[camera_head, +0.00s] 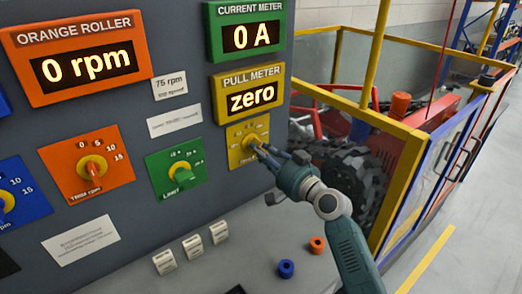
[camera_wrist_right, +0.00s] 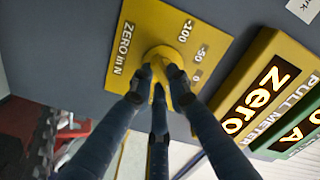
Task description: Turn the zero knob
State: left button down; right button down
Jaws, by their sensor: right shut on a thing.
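The zero knob (camera_head: 254,140) is yellow and sits on a yellow scale plate (camera_head: 236,154) at the right of the grey panel. The plate also shows in the right wrist view (camera_wrist_right: 121,84), where it reads "ZERO in N" with scale marks such as -100 and -50. My right gripper (camera_head: 261,150) has its dark fingers closed around the knob (camera_wrist_right: 160,55). The fingers hide part of the knob. The yellow pull meter (camera_head: 274,86) above it reads "zero"; it also shows in the wrist view (camera_wrist_right: 245,77). My left gripper is not in view.
A green knob plate (camera_head: 160,182) marked LIMIT and an orange knob plate (camera_head: 60,175) lie to the left. A yellow-framed enclosure (camera_head: 405,185) with a black tyre stands at the right.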

dwell(0.4)
jog(key=c, duration=1.7)
grip_release()
jog(key=shift+o, duration=0.2)
jog(key=v, duration=1.2)
jog(key=shift+s, duration=0.1)
